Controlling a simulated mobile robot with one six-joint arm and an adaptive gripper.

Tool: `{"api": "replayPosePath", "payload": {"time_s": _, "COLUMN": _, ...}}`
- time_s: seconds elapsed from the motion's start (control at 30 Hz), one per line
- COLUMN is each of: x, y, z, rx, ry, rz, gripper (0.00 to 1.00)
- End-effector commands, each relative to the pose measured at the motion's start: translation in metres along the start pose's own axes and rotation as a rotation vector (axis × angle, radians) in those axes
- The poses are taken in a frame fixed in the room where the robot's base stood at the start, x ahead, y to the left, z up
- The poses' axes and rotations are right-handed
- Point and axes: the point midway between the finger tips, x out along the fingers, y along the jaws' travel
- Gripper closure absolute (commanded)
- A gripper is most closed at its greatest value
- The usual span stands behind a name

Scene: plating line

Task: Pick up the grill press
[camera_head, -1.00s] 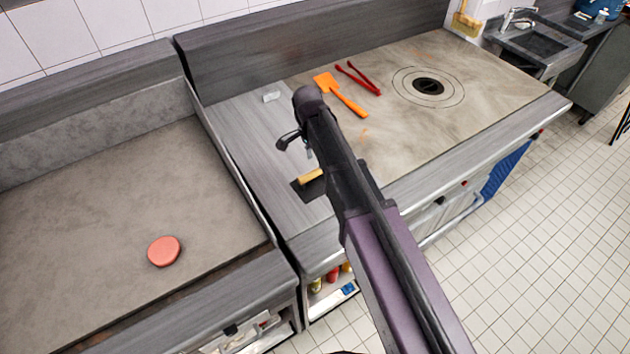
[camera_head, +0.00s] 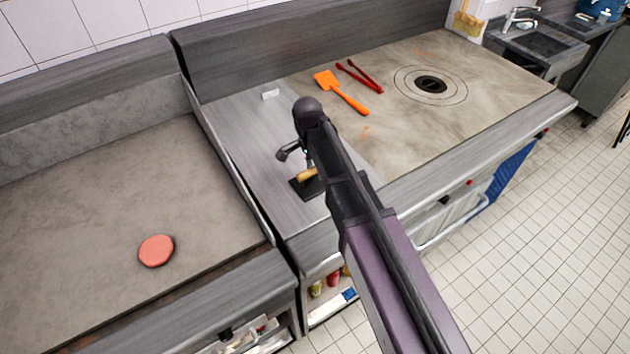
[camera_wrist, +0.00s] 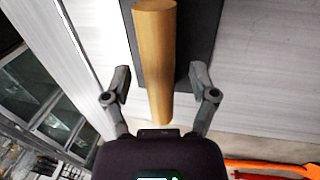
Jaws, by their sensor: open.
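The grill press lies on the grey steel counter, with a dark flat plate (camera_head: 305,188) and a wooden handle (camera_head: 306,174). My arm partly hides it in the head view. In the wrist view its wooden handle (camera_wrist: 155,60) runs down the middle, with the dark plate (camera_wrist: 205,35) behind it. My gripper (camera_wrist: 158,82) is open, one finger on each side of the handle with gaps between. I cannot tell the exact height of the fingers relative to the handle. In the head view my gripper (camera_head: 294,152) is just above the press.
An orange spatula (camera_head: 342,92) and red tongs (camera_head: 360,76) lie on the griddle behind my arm. A small white object (camera_head: 270,95) lies at the counter's back. A red patty (camera_head: 156,251) lies on the left griddle (camera_head: 90,200). A raised edge separates the two units.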

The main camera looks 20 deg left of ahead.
Motion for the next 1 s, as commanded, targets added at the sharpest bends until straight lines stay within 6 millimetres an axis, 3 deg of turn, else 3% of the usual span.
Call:
{"api": "replayPosePath", "payload": {"time_s": 0.57, "x": 0.0002, "y": 0.0, "z": 0.0001, "rx": 0.0, "ry": 0.0, "rz": 0.0, "gripper": 0.25}}
{"api": "replayPosePath", "payload": {"time_s": 0.8, "x": 0.0002, "y": 0.0, "z": 0.0002, "rx": 0.0, "ry": 0.0, "rz": 0.0, "gripper": 0.96}}
{"api": "replayPosePath", "payload": {"time_s": 0.83, "x": 0.0002, "y": 0.0, "z": 0.0002, "rx": 0.0, "ry": 0.0, "rz": 0.0, "gripper": 1.0}}
{"api": "replayPosePath", "payload": {"time_s": 1.0, "x": 0.0, "y": 0.0002, "z": 0.0004, "rx": -0.001, "ry": 0.0, "rz": 0.001, "gripper": 1.0}}
